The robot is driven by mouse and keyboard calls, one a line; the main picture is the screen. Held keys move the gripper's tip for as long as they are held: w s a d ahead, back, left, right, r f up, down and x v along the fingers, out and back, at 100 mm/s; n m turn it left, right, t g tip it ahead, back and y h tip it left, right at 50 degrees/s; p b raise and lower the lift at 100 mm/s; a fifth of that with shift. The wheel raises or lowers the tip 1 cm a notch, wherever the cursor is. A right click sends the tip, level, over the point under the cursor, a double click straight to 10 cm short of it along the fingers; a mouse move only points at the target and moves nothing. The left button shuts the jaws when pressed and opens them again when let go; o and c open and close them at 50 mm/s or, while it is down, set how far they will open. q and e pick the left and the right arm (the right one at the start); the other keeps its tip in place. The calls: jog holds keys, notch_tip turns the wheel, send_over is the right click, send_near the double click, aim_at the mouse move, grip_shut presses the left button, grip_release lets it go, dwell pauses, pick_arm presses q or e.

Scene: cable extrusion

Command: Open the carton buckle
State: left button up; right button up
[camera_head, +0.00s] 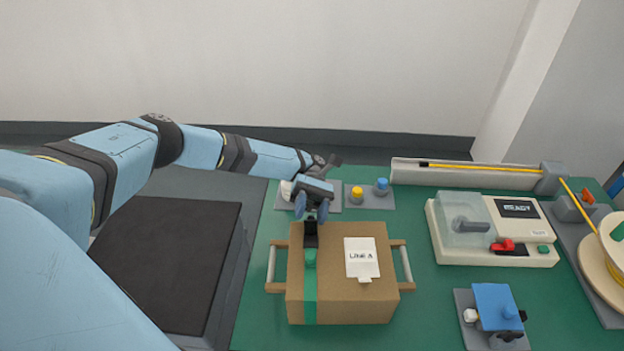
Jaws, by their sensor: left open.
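A brown carton (340,306) stands on the green table with a light handle on each side. A green strap (310,307) runs over its left part, with a green buckle piece (310,258) and a black buckle part (310,235) on it. A white label (362,258) lies on its top at the right. My left gripper (312,212) is over the carton's back left edge, just above the black part. It is open, its fingers pointing down; whether they touch the buckle I cannot tell. My right gripper is not in view.
Yellow and blue buttons (357,193) sit behind the carton. A white machine (500,240) with a clear cover stands to the right, a blue device (497,307) at the front right, and a yellow cable spool (610,250) at the far right. Green table (425,320) shows bare right of the carton.

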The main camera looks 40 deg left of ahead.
pick_arm(q)
notch_tip(320, 180, up, 19)
jog(key=p, duration=0.1)
dwell(0.7)
